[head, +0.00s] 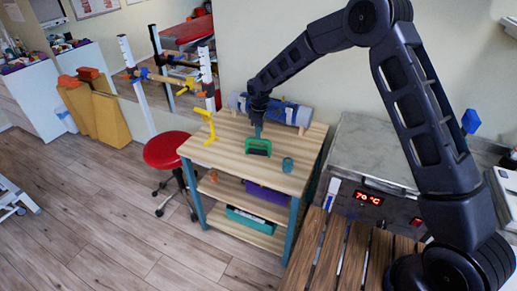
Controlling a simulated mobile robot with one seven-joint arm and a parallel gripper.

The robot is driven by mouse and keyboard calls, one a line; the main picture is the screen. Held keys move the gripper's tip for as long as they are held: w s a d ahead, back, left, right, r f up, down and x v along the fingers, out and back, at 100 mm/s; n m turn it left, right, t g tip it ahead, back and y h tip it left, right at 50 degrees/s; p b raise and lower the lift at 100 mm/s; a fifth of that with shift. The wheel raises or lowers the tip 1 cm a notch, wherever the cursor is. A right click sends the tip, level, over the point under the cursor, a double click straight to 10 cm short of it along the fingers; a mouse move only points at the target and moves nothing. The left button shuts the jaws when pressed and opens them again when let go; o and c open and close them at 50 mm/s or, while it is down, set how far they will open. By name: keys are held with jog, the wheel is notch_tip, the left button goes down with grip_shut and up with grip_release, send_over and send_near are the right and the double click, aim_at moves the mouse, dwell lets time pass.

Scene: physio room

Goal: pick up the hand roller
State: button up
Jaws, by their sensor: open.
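A green frame with a dark bar or roll in it (258,147), probably the hand roller, stands on the wooden table top (225,148). My gripper (257,125) points down just above it, its fingers small and partly blending with a teal upright part there. The gripper is open, and I cannot tell whether the fingers are around the green thing, touching it or only above it.
A yellow stand (206,127) is to the left, and a small teal cup (288,165) to the right. A blue-grey roll (290,113) lies behind on wooden supports. A heater box reading 70 °C (377,150) and a red stool (172,150) flank the table.

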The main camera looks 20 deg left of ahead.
notch_tip(320, 180, down, 2)
jog(key=shift+f, duration=0.1)
jog(key=shift+s+f, duration=0.2)
jog(key=shift+f, duration=1.1)
jog(key=shift+s+f, duration=0.2)
jog(key=shift+f, duration=1.1)
grip_shut()
